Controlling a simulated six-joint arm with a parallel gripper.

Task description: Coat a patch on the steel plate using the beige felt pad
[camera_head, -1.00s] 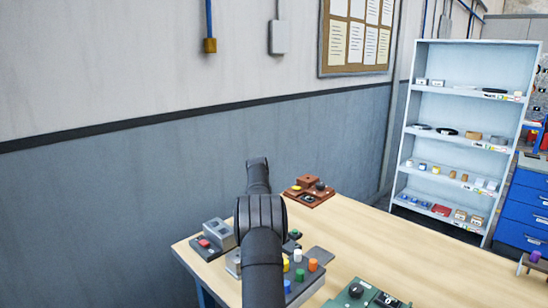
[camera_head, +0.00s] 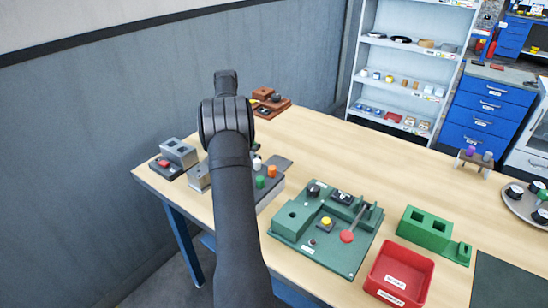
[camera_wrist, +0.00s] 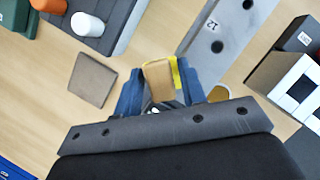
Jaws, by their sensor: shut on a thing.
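In the wrist view, my gripper (camera_wrist: 160,95) has blue fingers shut on the beige felt pad (camera_wrist: 158,80), a small tan block with a yellow strip along its right side. A flat square grey-brown plate (camera_wrist: 93,80), likely the steel plate, lies on the table left of the fingers, apart from the pad. In the head view, a flat grey plate (camera_head: 278,163) shows just right of my arm. My arm hides the gripper and pad there. I cannot tell how high the pad is above the table.
A grey metal bar with holes (camera_wrist: 224,35) lies just beyond the pad. A dark block with white and orange pegs (camera_wrist: 97,25) stands at upper left. In the head view, a green fixture board (camera_head: 325,225) and red bin (camera_head: 400,275) are to the right.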

